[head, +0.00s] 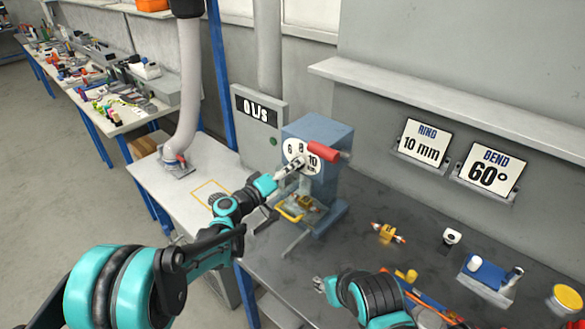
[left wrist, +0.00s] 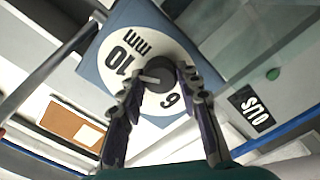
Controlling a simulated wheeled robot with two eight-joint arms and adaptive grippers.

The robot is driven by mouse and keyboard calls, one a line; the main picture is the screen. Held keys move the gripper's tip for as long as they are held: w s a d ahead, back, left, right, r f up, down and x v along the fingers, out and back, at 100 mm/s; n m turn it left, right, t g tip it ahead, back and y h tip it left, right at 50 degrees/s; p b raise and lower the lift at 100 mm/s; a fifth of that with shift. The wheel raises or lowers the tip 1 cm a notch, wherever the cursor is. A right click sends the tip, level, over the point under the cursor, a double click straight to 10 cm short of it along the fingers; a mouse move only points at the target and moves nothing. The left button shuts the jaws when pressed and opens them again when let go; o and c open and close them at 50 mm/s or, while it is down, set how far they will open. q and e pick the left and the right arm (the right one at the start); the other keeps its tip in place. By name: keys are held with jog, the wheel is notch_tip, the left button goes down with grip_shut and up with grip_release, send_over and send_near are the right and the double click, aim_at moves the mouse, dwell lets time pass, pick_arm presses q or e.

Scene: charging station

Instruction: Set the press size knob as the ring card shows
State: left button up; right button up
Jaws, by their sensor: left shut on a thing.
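My left gripper (head: 297,166) is shut on the dark size knob (left wrist: 158,74) at the dial's centre, with a finger on each side. In the left wrist view the knob's white pointer points left, just below the 10 mm mark; the 8 is hidden by a finger. The ring card (head: 422,146) reads "RING 10 mm". My right gripper (head: 326,288) is low over the bench, away from the press; its jaw opening is unclear.
A bend card (head: 488,171) reads 60°. A sign (head: 256,110) shows 0 L/s left of the press. Small parts (head: 388,232), a blue block stand (head: 488,275) and a yellow disc (head: 566,298) occupy the bench's right. A grey hose hangs at left.

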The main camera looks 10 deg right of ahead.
dwell(0.4)
pick_arm(q)
jog(key=o, duration=1.2)
jog(key=shift+c, duration=0.2)
jog(key=v, duration=1.2)
